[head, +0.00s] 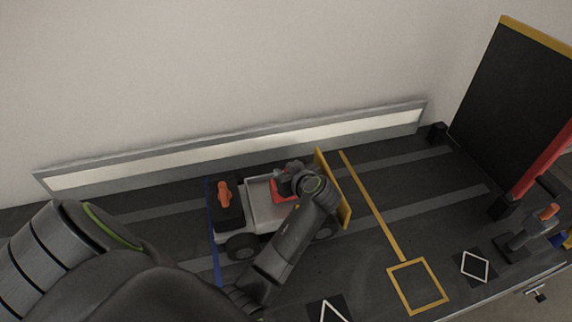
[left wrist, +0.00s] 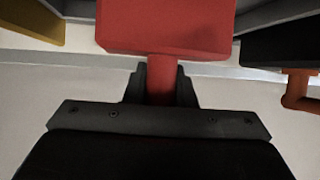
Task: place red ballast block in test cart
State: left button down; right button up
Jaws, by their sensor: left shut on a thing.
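The test cart (head: 262,207) stands on the dark track, with a light bed, dark wheels, a dark end section and a yellow plate at its right end. The red ballast block (head: 281,192) is at the right part of the cart bed, partly hidden by my left gripper (head: 289,180). In the left wrist view my left gripper (left wrist: 161,88) is shut on the handle of the red block (left wrist: 165,27). I cannot tell whether the block rests on the bed or hangs just above it. My right gripper is not in view.
An orange handle (head: 224,193) stands on the cart's dark end. A yellow line (head: 374,205) and a yellow square outline (head: 417,286) mark the surface to the right. A dark panel (head: 511,95) and an orange-tipped lever (head: 530,231) stand at the far right. The track between is clear.

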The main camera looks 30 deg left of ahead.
pick_arm(q)
jog(key=shift+w+f, duration=0.1)
jog(key=shift+f, duration=0.35)
jog(key=c, duration=1.5)
grip_release()
jog(key=shift+f, duration=0.25)
jog(key=o, duration=0.3)
jog(key=shift+r, duration=0.15)
